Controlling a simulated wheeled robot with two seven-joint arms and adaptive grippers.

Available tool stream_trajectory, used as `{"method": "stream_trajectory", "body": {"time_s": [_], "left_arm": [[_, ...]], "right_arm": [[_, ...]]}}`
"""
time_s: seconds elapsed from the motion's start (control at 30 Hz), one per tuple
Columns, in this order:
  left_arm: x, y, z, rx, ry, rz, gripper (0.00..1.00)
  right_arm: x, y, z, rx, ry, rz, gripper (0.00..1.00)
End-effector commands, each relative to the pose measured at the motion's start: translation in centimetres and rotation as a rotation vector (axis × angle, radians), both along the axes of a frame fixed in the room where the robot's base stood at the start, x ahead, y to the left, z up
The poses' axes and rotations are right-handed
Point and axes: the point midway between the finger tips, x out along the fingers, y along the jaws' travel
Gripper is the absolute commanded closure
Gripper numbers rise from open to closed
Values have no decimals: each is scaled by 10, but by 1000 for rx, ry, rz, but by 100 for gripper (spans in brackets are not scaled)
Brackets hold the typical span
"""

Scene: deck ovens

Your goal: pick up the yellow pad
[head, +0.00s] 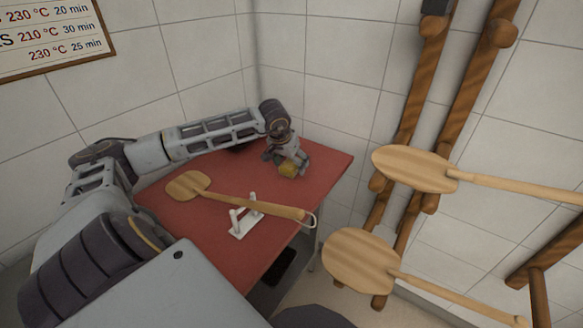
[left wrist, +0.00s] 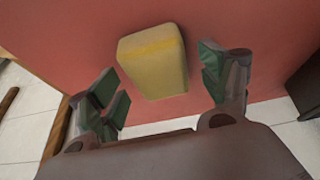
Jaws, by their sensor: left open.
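The yellow pad (head: 289,169) lies on the red table top (head: 222,236) near its far right corner. In the left wrist view the pad (left wrist: 154,63) is a thick yellow block with rounded edges. My left gripper (head: 287,163) is over the pad, pointing down. In the left wrist view the left gripper (left wrist: 163,88) is open, with its green-faced fingers on either side of the pad and a gap on each side. The head view shows the pad partly covered by the gripper. My right gripper is not in view.
A wooden peel (head: 249,204) rests on a white stand (head: 246,219) in the table's middle. Two more peels (head: 409,168) (head: 360,262) hang at the right by a wooden wall rack (head: 418,95). A dark box (head: 240,147) sits behind my left forearm.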

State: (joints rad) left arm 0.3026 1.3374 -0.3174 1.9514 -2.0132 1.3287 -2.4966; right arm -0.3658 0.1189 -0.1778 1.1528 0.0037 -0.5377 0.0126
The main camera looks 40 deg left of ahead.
Motion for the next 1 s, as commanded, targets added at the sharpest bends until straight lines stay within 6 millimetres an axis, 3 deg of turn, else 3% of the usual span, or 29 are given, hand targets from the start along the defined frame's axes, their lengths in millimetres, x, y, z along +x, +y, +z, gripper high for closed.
{"method": "stream_trajectory", "body": {"time_s": [0.2,0.5,1.0], "left_arm": [[0,0,0,0,0,0,24],[0,0,0,0,0,0,63],[0,0,7,1,-2,0,63]], "right_arm": [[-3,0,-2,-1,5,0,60],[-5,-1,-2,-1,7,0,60],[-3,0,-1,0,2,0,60]]}}
